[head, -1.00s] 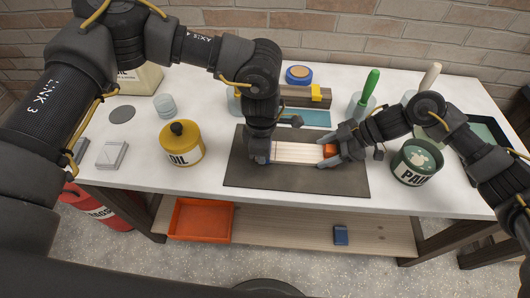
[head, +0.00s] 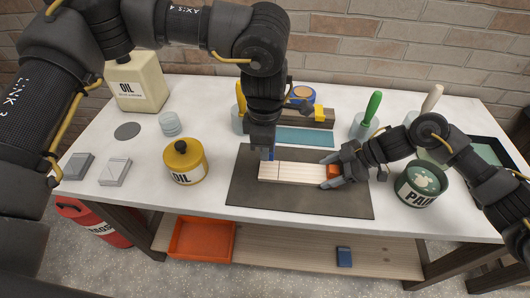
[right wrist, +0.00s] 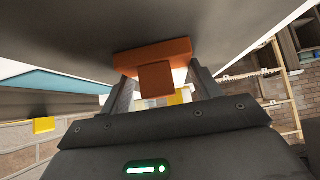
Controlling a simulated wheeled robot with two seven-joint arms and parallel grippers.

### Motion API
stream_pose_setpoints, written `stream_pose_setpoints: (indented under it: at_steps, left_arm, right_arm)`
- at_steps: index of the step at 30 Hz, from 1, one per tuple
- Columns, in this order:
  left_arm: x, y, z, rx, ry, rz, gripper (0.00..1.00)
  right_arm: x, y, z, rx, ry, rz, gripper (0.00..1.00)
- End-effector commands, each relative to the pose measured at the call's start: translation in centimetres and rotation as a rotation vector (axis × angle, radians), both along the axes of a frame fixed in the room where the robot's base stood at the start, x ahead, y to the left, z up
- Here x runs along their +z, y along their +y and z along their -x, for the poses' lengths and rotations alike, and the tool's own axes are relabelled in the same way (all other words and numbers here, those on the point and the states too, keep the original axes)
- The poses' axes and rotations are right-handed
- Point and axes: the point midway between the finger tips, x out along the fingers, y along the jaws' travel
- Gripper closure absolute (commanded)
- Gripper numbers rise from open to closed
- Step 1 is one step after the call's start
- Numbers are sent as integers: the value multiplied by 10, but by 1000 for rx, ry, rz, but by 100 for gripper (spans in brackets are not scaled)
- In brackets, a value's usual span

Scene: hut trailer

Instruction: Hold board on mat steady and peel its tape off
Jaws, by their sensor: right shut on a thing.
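The pale wooden board (head: 296,173) lies flat on the dark mat (head: 250,200), with thin lines along it. An orange block (head: 333,171) is at its right end and also shows in the right wrist view (right wrist: 154,65). My right gripper (head: 332,172) is shut on this block. My left gripper (head: 264,150) points down just behind the board's left end. The left finger gap is hidden.
A yellow oil pot (head: 185,163) stands left of the mat and a paint can (head: 420,183) to its right. Behind the mat are a teal sheet (head: 305,136), a wooden block (head: 310,117) and a green-handled tool (head: 373,106). The mat's front is clear.

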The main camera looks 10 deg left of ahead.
Motion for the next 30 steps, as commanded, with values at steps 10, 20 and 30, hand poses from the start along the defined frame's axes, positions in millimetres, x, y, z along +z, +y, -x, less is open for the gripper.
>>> stream_pose_setpoints:
  at_steps: [10, 20, 30]
  left_arm:
    - [12, 0, -1, 0, -2, 2, 100]
    - [25, 0, 0, 0, -1, 1, 100]
    - [40, 0, 0, 0, -1, 1, 100]
  right_arm:
    - [0, 0, 0, 1, -1, -1, 63]
    - [0, 0, 0, 0, 0, -1, 63]
    - [0, 0, 0, 0, 0, -1, 63]
